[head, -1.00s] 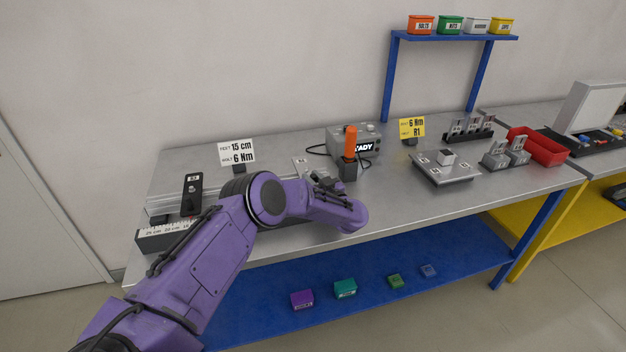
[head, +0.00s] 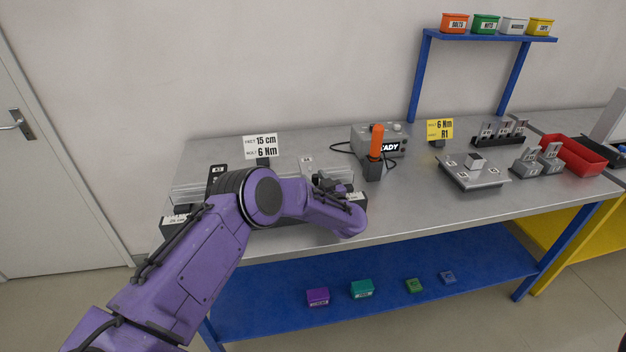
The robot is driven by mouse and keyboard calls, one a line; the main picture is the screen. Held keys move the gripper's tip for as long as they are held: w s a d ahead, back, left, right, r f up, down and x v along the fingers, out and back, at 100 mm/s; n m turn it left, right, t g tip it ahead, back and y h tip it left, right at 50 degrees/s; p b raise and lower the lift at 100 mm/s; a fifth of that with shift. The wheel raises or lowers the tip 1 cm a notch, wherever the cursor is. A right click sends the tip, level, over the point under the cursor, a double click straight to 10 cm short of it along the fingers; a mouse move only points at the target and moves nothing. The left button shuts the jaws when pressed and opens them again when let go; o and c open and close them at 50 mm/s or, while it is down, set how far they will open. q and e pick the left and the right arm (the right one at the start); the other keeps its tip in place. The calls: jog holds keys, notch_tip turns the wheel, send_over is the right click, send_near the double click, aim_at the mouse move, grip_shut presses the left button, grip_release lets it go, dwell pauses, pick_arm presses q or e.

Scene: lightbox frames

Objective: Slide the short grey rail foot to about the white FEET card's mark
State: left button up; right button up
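The white FEET card (head: 260,147) reads 15 cm and 6 Nm and stands at the back of the bench. In front of it lies a rail (head: 190,192) with a white scale strip (head: 176,220), mostly covered by my purple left arm. A light grey plate (head: 308,163), which looks like the short grey foot, shows just beyond my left gripper, right of the card. My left gripper (head: 328,184) is low over the rail, beside this plate. Its fingertips are small and partly hidden, so I cannot tell whether they hold it. My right gripper is not in view.
A black foot (head: 217,178) stands at the rail's left. Right of my gripper are an orange-handled driver (head: 376,142) in a holder, a grey control box (head: 395,140), a yellow card (head: 440,130), a metal plate fixture (head: 470,176) and a red bin (head: 572,155). Bare bench lies between.

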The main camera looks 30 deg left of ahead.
pick_arm(q)
jog(key=b+v, duration=0.2)
jog(key=v, duration=0.8)
jog(key=shift+s+d+b, duration=0.15)
jog(key=shift+s+b, duration=0.05)
jog(key=shift+b, duration=0.15)
